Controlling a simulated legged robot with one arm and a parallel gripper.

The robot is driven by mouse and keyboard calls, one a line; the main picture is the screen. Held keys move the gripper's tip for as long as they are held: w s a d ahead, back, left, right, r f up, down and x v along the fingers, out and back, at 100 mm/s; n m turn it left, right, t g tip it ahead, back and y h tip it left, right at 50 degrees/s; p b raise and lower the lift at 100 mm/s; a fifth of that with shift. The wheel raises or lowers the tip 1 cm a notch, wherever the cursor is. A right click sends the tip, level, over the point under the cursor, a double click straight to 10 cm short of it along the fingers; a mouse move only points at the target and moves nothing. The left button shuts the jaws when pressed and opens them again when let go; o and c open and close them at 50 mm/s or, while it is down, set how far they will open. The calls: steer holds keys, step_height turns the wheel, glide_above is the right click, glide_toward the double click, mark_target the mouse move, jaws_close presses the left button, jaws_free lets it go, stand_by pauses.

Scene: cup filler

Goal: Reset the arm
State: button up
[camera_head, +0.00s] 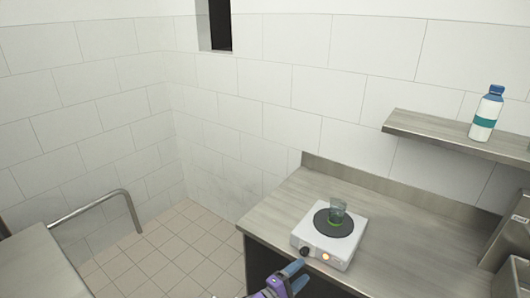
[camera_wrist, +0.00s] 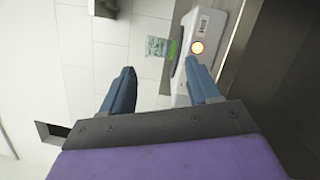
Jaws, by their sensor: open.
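My gripper (camera_head: 289,276) is at the bottom of the head view, in front of the counter's near edge. In the wrist view my gripper (camera_wrist: 160,88) shows two blue fingers spread apart with nothing between them. A greenish clear cup (camera_head: 337,212) stands upright on the dark round plate of a white hot plate (camera_head: 334,254). The cup (camera_wrist: 158,47) and the hot plate (camera_wrist: 209,28), with its glowing orange light, also show in the wrist view, beyond the fingertips. The gripper is apart from both.
The counter (camera_head: 410,236) has bare room right of the hot plate. A wall shelf (camera_head: 440,134) above it holds a white and teal bottle (camera_head: 487,114). A metal rail (camera_head: 97,208) is at the left. Tiled walls close off the back.

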steer(key=s+d+r+m+g+h, duration=0.2)
steer(key=s+d+r+m+g, duration=0.35)
steer(key=d+r, duration=0.3)
steer(key=s+d+r+m+g+h, duration=0.1)
steer(key=s+d+r+m+g, duration=0.35)
steer(key=d+r+g, duration=0.35)
steer(key=s+d+r+m+g+y, duration=0.2)
steer(key=s+y, duration=0.1)
steer(key=s, duration=0.4)
steer(key=s+d+r+m+g+y, duration=0.1)
steer(key=s+m+g+y, duration=0.15)
steer(key=s, duration=0.35)
steer(key=s+a+n+t+y+b, duration=0.1)
steer(key=s+a+t+y, duration=0.3)
steer(key=s+a+y, duration=0.8)
steer(key=s+a+n, duration=0.1)
steer(key=s+a, duration=0.2)
steer(key=a, duration=0.1)
steer(key=shift+s+f+n, duration=0.2)
steer(key=shift+s+n, duration=0.15)
